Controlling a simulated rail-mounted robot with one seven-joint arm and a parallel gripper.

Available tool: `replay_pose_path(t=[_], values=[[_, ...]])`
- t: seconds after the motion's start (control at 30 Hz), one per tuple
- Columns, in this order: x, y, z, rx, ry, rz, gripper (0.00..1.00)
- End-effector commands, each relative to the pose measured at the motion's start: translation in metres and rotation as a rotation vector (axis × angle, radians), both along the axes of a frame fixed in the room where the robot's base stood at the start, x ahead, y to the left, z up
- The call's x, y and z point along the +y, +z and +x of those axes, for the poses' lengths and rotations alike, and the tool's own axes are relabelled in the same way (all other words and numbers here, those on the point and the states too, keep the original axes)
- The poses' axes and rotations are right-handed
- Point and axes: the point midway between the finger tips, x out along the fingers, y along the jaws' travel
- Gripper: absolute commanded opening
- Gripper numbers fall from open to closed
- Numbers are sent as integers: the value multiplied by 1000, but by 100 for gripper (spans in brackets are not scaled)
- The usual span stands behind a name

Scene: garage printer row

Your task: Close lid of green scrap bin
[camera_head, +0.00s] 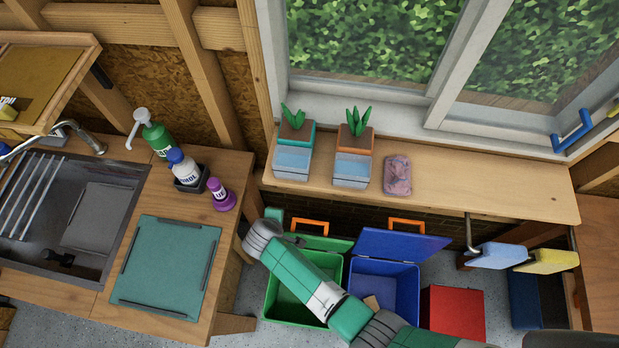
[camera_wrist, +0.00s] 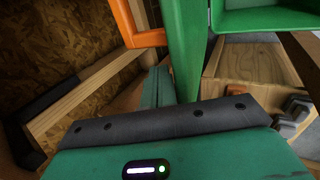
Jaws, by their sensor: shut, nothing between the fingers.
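The green scrap bin (camera_head: 281,311) stands on the floor under the window shelf, with its mouth open. Its green lid (camera_head: 330,243) stands raised at the bin's back edge, with an orange handle (camera_head: 309,224) behind it. My arm crosses over the bin and hides part of the bin and lid. My gripper (camera_head: 274,214) is left of the handle, near the lid's far side. In the wrist view the shut, empty fingers (camera_wrist: 160,84) lie close beside the lid (camera_wrist: 187,45); I cannot tell whether they touch. The orange handle (camera_wrist: 146,35) is up and left of them.
A blue bin (camera_head: 399,293) with a raised lid and a red bin (camera_head: 453,314) stand to the right. The shelf (camera_head: 445,195) with two potted plants overhangs behind. The sink counter (camera_head: 103,300) is close on the left. A wooden part (camera_wrist: 240,75) is right of the fingers.

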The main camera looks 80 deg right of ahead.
Motion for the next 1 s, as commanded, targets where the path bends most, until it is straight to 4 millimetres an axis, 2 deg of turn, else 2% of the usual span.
replay_pose_path(t=[0.5, 1.0], values=[[36, -6, 2, 3, 3, 0, 0], [45, -10, 3, 2, 4, 0, 0]])
